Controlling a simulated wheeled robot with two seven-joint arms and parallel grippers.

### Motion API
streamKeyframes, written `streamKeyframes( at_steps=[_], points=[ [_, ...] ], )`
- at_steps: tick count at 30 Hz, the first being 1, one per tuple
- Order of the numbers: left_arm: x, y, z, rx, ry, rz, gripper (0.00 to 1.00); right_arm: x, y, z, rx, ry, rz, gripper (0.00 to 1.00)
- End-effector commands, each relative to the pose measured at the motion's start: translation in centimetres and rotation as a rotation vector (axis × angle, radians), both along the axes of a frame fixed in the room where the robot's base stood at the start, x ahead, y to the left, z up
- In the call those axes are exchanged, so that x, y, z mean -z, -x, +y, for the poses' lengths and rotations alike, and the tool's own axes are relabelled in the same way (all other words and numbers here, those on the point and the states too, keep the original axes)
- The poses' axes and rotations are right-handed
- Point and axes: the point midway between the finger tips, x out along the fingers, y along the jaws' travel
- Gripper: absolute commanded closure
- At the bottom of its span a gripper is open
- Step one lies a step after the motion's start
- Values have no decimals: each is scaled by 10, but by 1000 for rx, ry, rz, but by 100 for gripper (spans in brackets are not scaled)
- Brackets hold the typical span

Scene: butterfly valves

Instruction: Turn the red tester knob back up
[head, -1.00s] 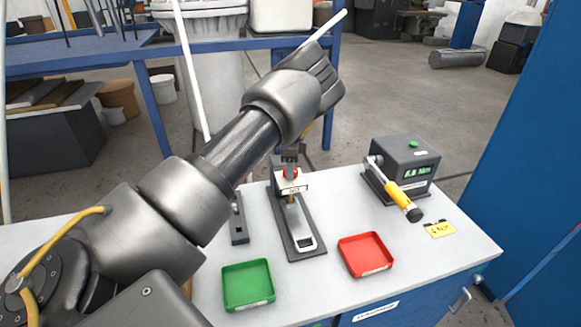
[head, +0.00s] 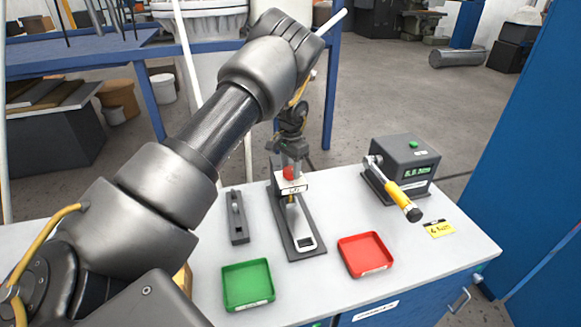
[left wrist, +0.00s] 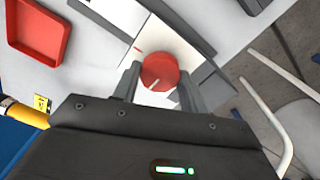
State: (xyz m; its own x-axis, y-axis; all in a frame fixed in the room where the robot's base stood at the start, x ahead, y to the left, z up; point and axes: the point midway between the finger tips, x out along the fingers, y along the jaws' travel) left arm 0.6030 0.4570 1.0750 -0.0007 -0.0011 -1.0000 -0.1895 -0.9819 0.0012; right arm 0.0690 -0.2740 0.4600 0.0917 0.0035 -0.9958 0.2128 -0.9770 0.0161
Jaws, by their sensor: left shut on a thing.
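The red tester knob (head: 289,173) sits on top of the tester's white block (head: 291,187), on a dark stand on the white bench. My left gripper (head: 291,157) reaches down over it from above and is shut on the knob. In the left wrist view the round red knob (left wrist: 159,71) lies between the two grey fingers (left wrist: 155,84). A pale line shows on the knob's face. My right gripper is not in view.
A green tray (head: 248,285) and a red tray (head: 366,254) stand in front of the tester. A grey meter box (head: 407,165) with a yellow-handled wrench (head: 402,198) stands to the right. A small dark holder (head: 237,217) is left of the tester.

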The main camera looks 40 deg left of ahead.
Motion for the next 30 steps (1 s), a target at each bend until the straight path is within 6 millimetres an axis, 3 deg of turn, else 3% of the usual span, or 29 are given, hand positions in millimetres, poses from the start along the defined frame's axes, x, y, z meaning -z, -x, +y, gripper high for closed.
streamKeyframes(
  at_steps=[19,20,24,30],
  points=[
    [-1,-1,0,-50,0,-3,80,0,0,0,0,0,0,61],
    [-1,-1,0,-50,0,-3,55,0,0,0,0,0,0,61],
    [-1,-1,0,-49,-1,-2,37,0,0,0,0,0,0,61],
    [0,0,0,-49,-1,-1,36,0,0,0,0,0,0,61]
  ],
)
